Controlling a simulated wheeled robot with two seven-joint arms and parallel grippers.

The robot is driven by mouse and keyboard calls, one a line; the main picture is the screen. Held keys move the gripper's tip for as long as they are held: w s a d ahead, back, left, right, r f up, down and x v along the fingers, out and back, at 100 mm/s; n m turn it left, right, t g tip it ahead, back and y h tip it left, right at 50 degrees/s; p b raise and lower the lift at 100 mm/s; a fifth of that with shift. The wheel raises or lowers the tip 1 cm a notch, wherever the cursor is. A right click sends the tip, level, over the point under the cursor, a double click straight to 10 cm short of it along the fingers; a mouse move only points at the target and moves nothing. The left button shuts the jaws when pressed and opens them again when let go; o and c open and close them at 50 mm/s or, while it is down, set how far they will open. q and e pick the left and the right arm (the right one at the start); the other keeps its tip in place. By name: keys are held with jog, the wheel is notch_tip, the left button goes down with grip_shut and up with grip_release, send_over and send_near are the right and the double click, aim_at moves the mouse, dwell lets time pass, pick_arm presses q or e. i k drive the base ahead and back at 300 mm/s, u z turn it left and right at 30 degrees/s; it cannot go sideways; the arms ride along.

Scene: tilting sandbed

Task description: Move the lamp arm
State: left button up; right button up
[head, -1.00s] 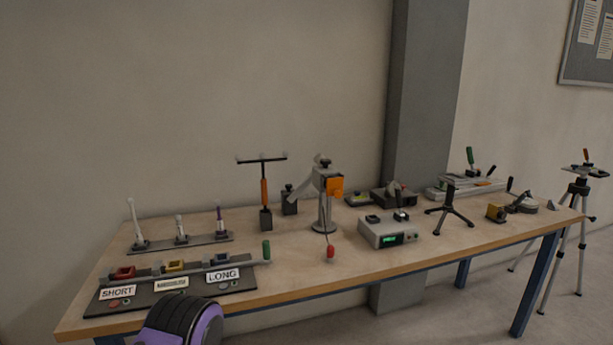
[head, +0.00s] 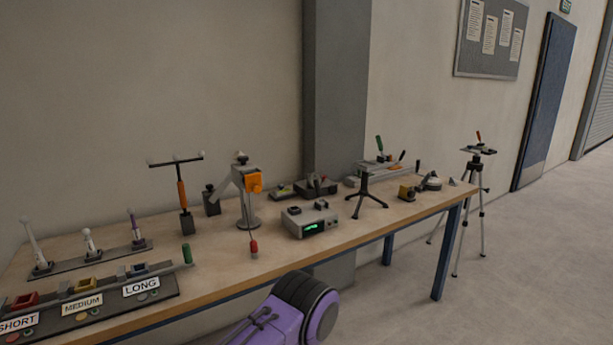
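No part that I can surely call the lamp arm stands out on the workbench (head: 225,262). A grey upright stand (head: 247,205) on a round base, with an angled grey arm and an orange block (head: 254,182), is near the bench's middle. A red knob (head: 254,246) hangs from a thin rod in front of it. A small tripod stand (head: 364,190) with a dark top is to the right. A purple and black part of my own arm shows at the bottom centre, in front of the bench. Neither gripper's fingers are in view.
A rack of white-tipped probes (head: 88,243) and a panel labelled SHORT, MEDIUM and LONG (head: 95,305) are at the left. A box with a green display (head: 310,220) is at the middle. A floor tripod (head: 480,185) stands beyond the bench's right end. Open floor lies at right.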

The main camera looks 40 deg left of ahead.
aim_at(225, 183)
jog(key=z, duration=0.2)
jog(key=i, duration=2.15)
jog(key=u, duration=2.6)
